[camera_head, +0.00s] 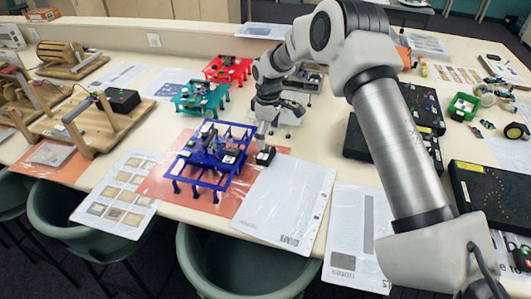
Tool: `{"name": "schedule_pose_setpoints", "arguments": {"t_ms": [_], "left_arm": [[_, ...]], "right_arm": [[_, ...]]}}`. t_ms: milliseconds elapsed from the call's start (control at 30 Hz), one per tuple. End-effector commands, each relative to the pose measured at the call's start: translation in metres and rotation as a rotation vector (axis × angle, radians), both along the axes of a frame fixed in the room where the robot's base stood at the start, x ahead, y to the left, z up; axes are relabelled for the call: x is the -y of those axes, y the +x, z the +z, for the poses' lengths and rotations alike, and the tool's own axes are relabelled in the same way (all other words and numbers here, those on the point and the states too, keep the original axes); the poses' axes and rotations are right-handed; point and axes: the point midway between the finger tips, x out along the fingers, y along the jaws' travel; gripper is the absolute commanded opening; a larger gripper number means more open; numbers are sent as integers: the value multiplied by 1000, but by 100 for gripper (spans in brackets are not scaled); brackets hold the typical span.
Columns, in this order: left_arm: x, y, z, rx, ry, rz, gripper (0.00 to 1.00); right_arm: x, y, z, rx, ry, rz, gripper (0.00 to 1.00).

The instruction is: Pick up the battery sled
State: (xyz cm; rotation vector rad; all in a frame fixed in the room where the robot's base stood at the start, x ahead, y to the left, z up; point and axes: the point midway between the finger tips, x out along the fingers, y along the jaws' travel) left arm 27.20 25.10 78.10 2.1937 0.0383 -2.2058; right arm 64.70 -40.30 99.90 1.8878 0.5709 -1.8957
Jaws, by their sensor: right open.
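A small black block with a pale label (266,155), which looks like the battery sled, lies at the upper right edge of the orange mat (160,185), beside the blue frame (212,160). My right gripper (264,140) points down just above and behind this block. It is open. The fingers are small and partly merge with the block, so I cannot tell whether they touch it or stand around it. My left gripper is not in view.
A teal frame (203,93) and a red frame (228,68) stand behind the blue one. White sheets (285,200) lie in front. Wooden models (95,125) stand at the left. Chairs (235,265) line the front edge.

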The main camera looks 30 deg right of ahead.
Motion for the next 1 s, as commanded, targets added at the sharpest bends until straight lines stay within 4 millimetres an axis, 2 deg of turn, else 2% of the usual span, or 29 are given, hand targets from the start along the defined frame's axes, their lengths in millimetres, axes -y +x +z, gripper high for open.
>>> {"name": "schedule_pose_setpoints", "arguments": {"t_ms": [267,333,433,533,667,700,767,800,867,1000], "left_arm": [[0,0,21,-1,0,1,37],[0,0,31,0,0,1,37],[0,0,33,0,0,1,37],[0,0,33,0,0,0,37],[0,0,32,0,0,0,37],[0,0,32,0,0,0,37],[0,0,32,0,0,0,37],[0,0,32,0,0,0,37],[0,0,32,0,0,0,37],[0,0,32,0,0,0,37]], "right_arm": [[-3,-3,-33,-4,0,0,100],[-4,-5,-46,-6,0,0,100],[-4,-4,-65,-4,0,0,100],[-4,-4,-73,-1,0,0,100],[-4,-4,-73,0,0,0,100],[-4,-4,-73,0,0,0,96],[-4,-4,-73,0,0,0,75],[-4,-4,-73,0,0,0,61],[-4,-4,-73,0,0,0,42],[-4,-4,-73,-1,-1,0,42]]}}
